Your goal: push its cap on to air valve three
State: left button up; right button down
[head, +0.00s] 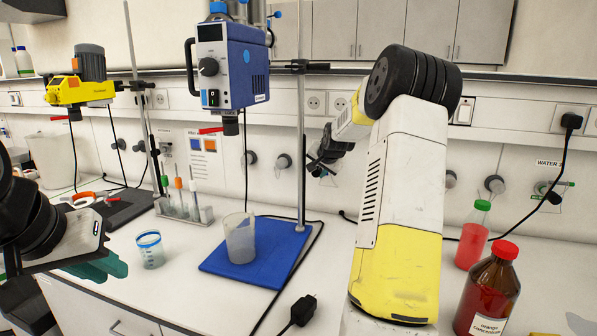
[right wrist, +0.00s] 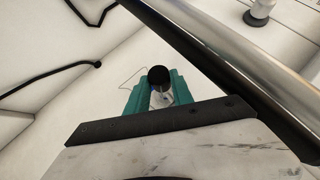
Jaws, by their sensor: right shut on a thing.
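In the right wrist view, the teal fingers of my right gripper (right wrist: 157,92) are shut on a round black cap (right wrist: 158,75). A small pale part shows just below the cap between the fingers; I cannot tell whether the cap touches a valve. Capped wall valves show left of the arm, one (head: 250,158) and another (head: 283,161). Air valve three cannot be identified. My left gripper (head: 105,268) is low at the left, teal fingers partly hidden, apart from the wall.
A metal stand rod (head: 301,130) rises near my right arm; it holds a blue stirrer (head: 232,65). A beaker (head: 239,238) stands on the blue base (head: 222,262). An orange concentrate bottle (head: 487,290) and a red-liquid bottle (head: 473,240) stand at the right.

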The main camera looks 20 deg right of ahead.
jog(key=shift+w+d, duration=0.15)
jog(key=shift+w, duration=0.05)
jog(key=c, duration=1)
grip_release()
jog(key=shift+c, duration=0.2)
